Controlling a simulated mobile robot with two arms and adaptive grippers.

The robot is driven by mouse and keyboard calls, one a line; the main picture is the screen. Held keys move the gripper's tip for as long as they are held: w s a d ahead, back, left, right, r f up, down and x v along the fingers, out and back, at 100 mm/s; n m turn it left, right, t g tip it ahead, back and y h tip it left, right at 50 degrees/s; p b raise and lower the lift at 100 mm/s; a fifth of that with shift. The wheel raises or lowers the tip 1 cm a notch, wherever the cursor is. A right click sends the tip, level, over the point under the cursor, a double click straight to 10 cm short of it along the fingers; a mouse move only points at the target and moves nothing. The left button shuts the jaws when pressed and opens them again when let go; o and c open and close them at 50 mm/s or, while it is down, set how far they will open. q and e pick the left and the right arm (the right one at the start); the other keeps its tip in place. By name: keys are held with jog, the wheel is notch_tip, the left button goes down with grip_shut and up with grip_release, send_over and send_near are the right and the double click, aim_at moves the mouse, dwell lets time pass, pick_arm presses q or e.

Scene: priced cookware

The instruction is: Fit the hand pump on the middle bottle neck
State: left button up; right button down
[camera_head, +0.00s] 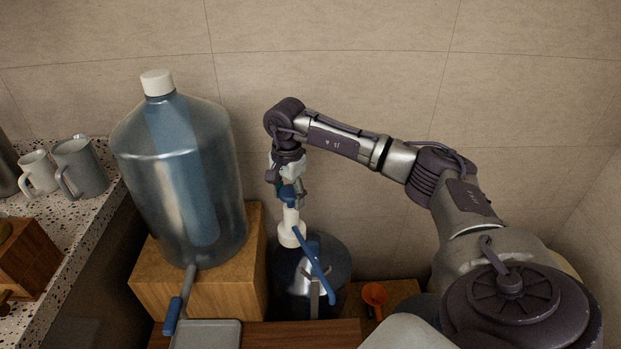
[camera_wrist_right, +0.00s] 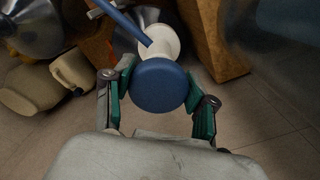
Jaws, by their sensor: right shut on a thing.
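The hand pump, with a blue top, white body (camera_head: 291,236) and long blue spout, hangs upright in my right gripper (camera_head: 288,182). In the right wrist view the pump's round blue top (camera_wrist_right: 160,86) sits between the fingers of my right gripper (camera_wrist_right: 160,76). A dark blue bottle (camera_head: 288,268) stands under and beside the pump. The pump and spout cover part of it, and its neck is hidden. I cannot tell whether the pump's base touches the neck. My left gripper is not in view.
A large clear-blue bottle (camera_head: 182,175) with a white cap stands on a wooden block (camera_head: 240,285) at left. Mugs (camera_head: 80,165) stand on the speckled counter (camera_head: 100,215).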

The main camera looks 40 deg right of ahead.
jog(key=d+m, duration=0.4)
jog(key=d, duration=0.3)
jog(key=shift+w+d+f+m+p, duration=0.2)
jog(key=shift+d+m+p, duration=0.1)
jog(key=shift+p, duration=0.05)
jog(key=shift+f+b, duration=1.35)
jog(key=shift+f, duration=1.1)
jog(key=shift+f+b, duration=0.85)
jog(key=shift+f, duration=0.75)
jog(key=shift+f+b, duration=0.6)
jog(key=shift+f, duration=0.15)
